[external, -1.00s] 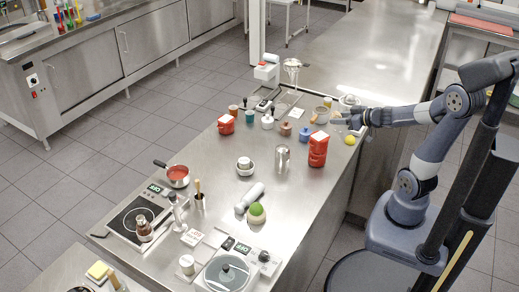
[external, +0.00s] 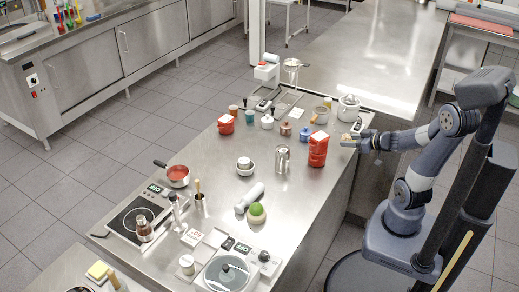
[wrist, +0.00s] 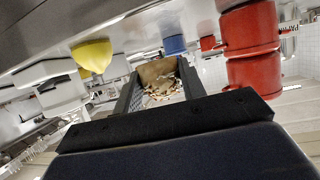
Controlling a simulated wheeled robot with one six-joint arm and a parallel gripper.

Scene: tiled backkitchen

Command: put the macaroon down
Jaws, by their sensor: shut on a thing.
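My gripper (external: 354,142) is at the right edge of the steel counter, just right of the red stacked pots. In the wrist view, which shows the scene upside down, my gripper (wrist: 160,88) is shut on the macaroon (wrist: 160,77), a tan-brown piece with a pale, flaky-looking face between the two dark fingers. The macaroon is too small to make out clearly in the external view. Whether it touches the counter cannot be told.
Red stacked pots (external: 318,149) stand close by and show at right in the wrist view (wrist: 250,45). A yellow item (wrist: 92,55) is at left there. A white lidded pot (external: 348,108) stands behind. Bare counter (external: 318,190) lies in front of the red pots.

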